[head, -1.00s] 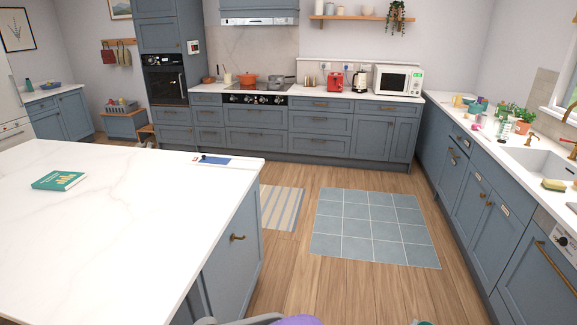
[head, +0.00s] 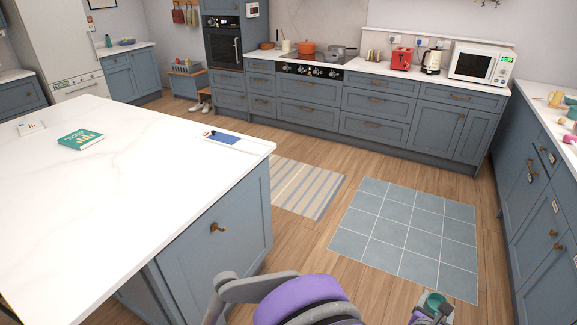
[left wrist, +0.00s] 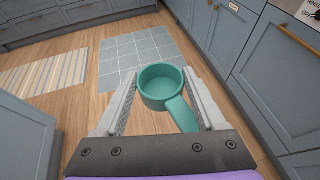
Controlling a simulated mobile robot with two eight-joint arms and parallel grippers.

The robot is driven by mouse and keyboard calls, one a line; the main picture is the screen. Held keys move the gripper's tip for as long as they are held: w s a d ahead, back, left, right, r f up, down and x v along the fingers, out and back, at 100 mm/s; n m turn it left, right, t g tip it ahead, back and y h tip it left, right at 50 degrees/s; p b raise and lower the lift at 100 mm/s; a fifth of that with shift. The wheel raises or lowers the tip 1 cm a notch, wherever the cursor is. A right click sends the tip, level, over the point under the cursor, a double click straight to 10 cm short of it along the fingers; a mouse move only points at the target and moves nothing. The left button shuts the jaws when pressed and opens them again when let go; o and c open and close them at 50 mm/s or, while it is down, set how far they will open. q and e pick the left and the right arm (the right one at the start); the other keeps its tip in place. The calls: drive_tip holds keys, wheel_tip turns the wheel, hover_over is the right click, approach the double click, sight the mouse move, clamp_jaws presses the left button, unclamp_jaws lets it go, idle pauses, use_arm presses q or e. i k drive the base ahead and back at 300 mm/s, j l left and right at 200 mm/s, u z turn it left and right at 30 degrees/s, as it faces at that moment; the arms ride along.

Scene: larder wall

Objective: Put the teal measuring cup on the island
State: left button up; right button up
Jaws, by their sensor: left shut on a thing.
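The teal measuring cup (left wrist: 160,86) is between the fingers of my left gripper (left wrist: 158,102) in the left wrist view, its opening facing the camera and its handle running back toward the palm. In the head view the cup (head: 435,300) and my left gripper (head: 432,309) show at the bottom edge, over the wood floor. The gripper is shut on the cup. The island (head: 120,180) with its white top stands at the left of the head view, apart from the gripper. My right gripper is not in view.
A green book (head: 80,140), a white socket block (head: 31,128) and a blue-and-white item (head: 222,138) lie on the island; much of its top is clear. A striped rug (head: 300,187) and a tiled mat (head: 408,228) lie on the floor. Counters line the back and right.

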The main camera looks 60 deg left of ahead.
sight(56, 214)
drive_tip(key=u, duration=0.45)
drive_tip(key=i+u, duration=0.15)
drive_tip(key=u, duration=0.3)
drive_tip(key=l+u, duration=0.1)
drive_tip(key=u, duration=0.35)
